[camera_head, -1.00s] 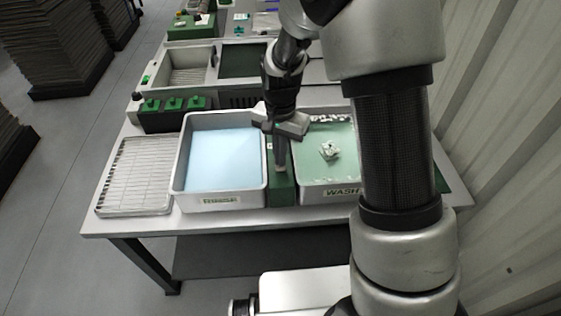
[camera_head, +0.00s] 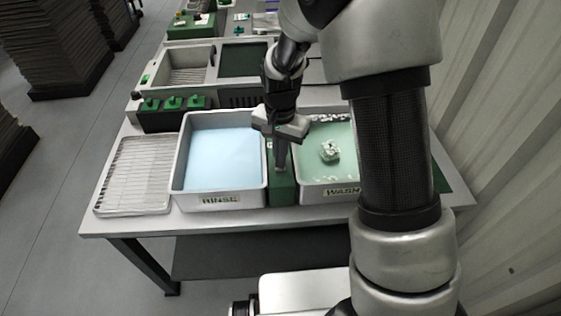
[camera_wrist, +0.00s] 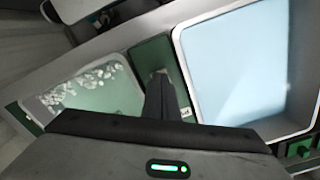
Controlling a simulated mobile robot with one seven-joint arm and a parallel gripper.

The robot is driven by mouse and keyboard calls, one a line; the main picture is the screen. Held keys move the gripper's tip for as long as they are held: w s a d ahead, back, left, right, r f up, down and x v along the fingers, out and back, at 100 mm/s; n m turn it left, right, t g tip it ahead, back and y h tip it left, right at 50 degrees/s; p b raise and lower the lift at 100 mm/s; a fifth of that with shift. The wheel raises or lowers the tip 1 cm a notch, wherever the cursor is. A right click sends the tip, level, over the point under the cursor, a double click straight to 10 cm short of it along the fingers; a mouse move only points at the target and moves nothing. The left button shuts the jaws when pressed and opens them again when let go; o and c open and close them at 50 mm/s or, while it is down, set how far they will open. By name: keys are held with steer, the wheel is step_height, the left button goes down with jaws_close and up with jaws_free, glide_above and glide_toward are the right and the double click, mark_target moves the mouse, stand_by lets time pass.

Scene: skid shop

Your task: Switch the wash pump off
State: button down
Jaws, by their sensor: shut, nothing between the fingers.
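A narrow green box (camera_head: 283,193) stands between the rinse tub (camera_head: 221,199) and the wash tub (camera_head: 318,194); it also shows in the wrist view (camera_wrist: 150,54). I take it for the pump's control box. My gripper (camera_head: 281,170) points down over it with its fingers shut and empty, the tips at or just above its top near the front end. In the wrist view the shut fingers (camera_wrist: 160,78) cover part of the box top. Any switch there is hidden or too small to make out. The wash tub holds greenish water with white foam and a white lump (camera_head: 330,150).
A wire rack (camera_head: 134,175) lies left of the rinse tub. A dark box with green knobs (camera_head: 172,114) stands behind it. A sink unit (camera_head: 188,66) is farther back. A corrugated wall (camera_head: 500,150) runs along the right.

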steer(key=shift+f, duration=0.1)
step_height(320, 180, up, 7)
steer(key=p, duration=0.5)
stand_by(0.4)
stand_by(0.3)
steer(key=s+d+r+n+t+p, duration=0.15)
steer(key=s+r, duration=0.25)
steer(key=r, duration=0.5)
steer(key=s+d+r+n+t+p, duration=0.1)
steer(key=s+d+r+p, duration=0.2)
steer(key=r, duration=0.5)
steer(key=s+d+r+n+t+p, duration=0.15)
steer(key=s+r, duration=0.25)
steer(key=r, duration=0.5)
steer(key=s+d+r+n+t+p, duration=0.1)
steer(key=s+d+r+n+p, duration=0.1)
steer(key=s+r, duration=0.4)
steer(key=s+d+p, duration=0.1)
steer(key=s, duration=0.2)
steer(key=shift+d+t, duration=0.25)
steer(key=shift+t, duration=0.05)
steer(key=shift+d, duration=0.1)
